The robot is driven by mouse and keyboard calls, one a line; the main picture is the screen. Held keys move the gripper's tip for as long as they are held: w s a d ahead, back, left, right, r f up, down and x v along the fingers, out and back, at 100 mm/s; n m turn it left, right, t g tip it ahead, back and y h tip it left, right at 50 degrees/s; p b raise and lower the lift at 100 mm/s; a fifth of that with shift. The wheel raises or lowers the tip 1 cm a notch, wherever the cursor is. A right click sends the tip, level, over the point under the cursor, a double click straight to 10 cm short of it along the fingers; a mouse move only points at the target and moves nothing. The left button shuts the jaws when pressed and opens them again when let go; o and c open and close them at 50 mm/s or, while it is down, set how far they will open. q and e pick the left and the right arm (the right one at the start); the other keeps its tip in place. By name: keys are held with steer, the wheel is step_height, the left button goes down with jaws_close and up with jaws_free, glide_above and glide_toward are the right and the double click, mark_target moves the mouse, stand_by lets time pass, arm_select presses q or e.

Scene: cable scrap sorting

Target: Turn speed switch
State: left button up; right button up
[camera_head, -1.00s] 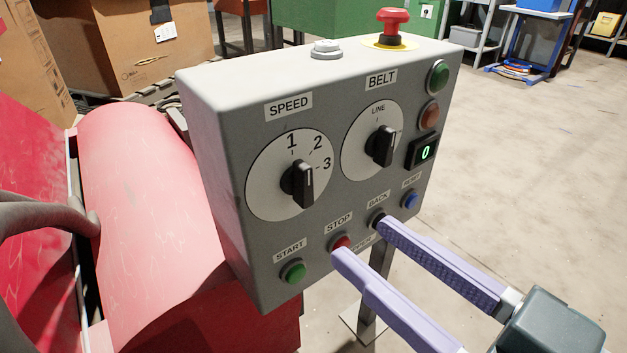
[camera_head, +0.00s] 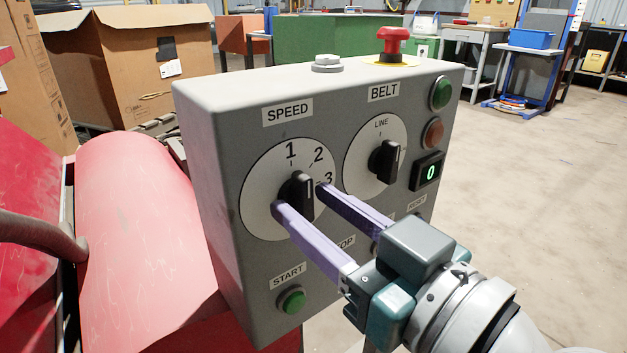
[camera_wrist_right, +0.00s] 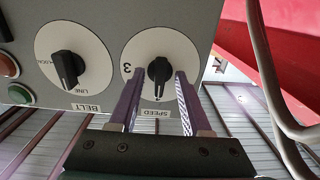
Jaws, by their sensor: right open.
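The speed switch is a black knob (camera_head: 297,188) on a round white dial (camera_head: 258,190) marked 1, 2 and 3, under a SPEED label on the grey control box (camera_head: 220,150). The knob's grip stands roughly upright; which number it is set to is unclear. My right gripper (camera_head: 301,198) is open, with one purple finger at each side of the knob's lower part. In the right wrist view the speed knob (camera_wrist_right: 158,72) shows between the fingertips (camera_wrist_right: 160,76), with gaps visible. Contact cannot be told. My left gripper is not in view.
The BELT knob (camera_head: 384,161) is just right of the speed dial. A green START button (camera_head: 291,300) sits below, and a red emergency stop (camera_head: 392,42) is on top. A red machine (camera_head: 130,230) stands at the left. Open floor lies at the right.

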steer(key=shift+c, duration=0.3)
jaws_close()
stand_by(0.5)
steer(key=m, duration=0.3)
steer(key=shift+m, duration=0.3)
steer(key=m, duration=0.3)
steer(key=shift+m+p, duration=0.3)
steer(key=shift+m, duration=0.7)
